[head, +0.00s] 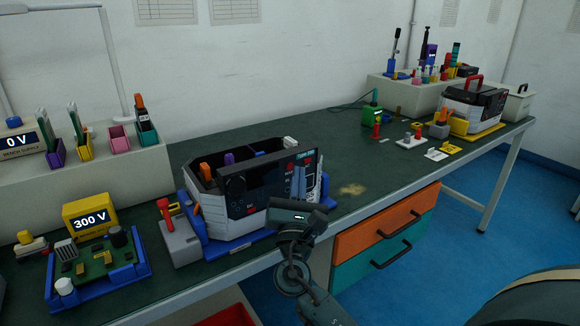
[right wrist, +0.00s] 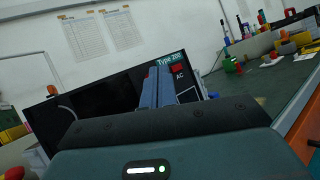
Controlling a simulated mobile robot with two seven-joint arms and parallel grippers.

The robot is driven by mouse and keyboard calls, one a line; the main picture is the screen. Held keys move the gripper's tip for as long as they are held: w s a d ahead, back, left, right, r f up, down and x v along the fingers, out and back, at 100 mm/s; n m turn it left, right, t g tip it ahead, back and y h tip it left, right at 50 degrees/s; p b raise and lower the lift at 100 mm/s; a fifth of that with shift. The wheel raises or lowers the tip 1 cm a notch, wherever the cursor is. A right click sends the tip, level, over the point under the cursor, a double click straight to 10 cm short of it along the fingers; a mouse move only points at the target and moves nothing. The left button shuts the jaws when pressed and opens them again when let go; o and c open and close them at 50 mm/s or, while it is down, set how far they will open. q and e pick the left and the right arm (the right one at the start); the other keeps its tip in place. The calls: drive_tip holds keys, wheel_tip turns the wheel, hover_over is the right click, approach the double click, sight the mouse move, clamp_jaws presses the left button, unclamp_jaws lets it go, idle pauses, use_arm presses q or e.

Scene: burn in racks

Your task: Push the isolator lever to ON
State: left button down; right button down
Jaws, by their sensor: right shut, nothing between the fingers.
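A grey switch box (head: 183,243) with a red upright lever (head: 165,214) stands on the bench, just left of the black-and-white instrument case (head: 213,222); it looks like the isolator. Its ON and OFF marks cannot be read. My right gripper (head: 301,170) is shut and empty, in front of the right part of the case's dark front panel (head: 265,188), well right of the lever. In the right wrist view its blue fingers (right wrist: 156,82) lie together before the panel (right wrist: 95,100), labelled "Type 200" and "AC". Contact cannot be told. My left gripper is out of view.
The case sits in a blue tray (head: 240,244). A yellow meter reading 300 V (head: 88,218) and a circuit board in a blue tray (head: 52,298) are at left. A second case (head: 470,108) stands far right. The bench middle (head: 345,160) is mostly clear.

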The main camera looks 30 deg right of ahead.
drive_tip(key=shift+w, duration=0.1)
idle(0.4)
drive_tip(key=shift+w, duration=0.35)
drive_tip(key=shift+w, duration=0.2)
idle(0.4)
drive_tip(key=shift+s, duration=0.65)
drive_tip(key=s, duration=0.6)
drive_tip(key=shift+d+p, duration=0.25)
drive_tip(key=shift+p, duration=0.1)
